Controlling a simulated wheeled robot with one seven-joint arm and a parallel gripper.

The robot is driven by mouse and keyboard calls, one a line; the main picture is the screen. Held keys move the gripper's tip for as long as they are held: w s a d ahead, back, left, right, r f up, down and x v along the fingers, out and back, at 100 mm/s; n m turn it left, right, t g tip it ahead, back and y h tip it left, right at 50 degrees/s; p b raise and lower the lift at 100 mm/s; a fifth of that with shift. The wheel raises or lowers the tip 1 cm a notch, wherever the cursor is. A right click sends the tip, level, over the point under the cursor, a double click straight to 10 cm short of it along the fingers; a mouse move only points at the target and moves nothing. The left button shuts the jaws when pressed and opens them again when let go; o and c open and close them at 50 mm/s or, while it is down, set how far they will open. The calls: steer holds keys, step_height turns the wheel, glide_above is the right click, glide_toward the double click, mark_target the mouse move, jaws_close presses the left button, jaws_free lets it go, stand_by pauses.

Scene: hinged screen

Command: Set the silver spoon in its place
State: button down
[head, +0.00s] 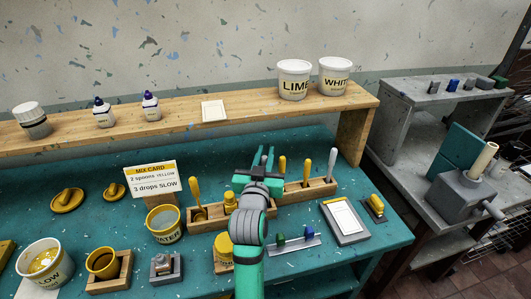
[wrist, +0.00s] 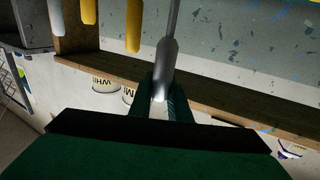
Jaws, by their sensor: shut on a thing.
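My gripper (head: 265,156) is above the wooden rack (head: 318,187), in front of part of it. In the wrist view my gripper (wrist: 159,98) is shut on the silver spoon (wrist: 164,65), gripping the end of its handle. The thin shaft runs out of the top of that view, so the bowl is out of sight. The spoon is hidden in the head view. The rack holds tools with yellow handles (head: 306,171) and one with a pale handle (head: 332,162) at its right end. Whether the spoon's lower end touches the rack cannot be told.
A raised wooden shelf (head: 180,119) behind carries the LIME tub (head: 294,82) and the WHITE tub (head: 335,78). The mix card (head: 150,180) and water tub (head: 164,223) stand left. A clipboard (head: 344,220) and strip with coloured knobs (head: 294,243) lie in front.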

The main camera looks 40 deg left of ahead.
steer(key=shift+f, duration=1.9)
steer(key=c, duration=1.6)
jaws_free()
steer(key=shift+s, duration=0.1)
steer(key=v, duration=1)
steer(key=shift+s+d, duration=0.15)
steer(key=shift+s, duration=0.15)
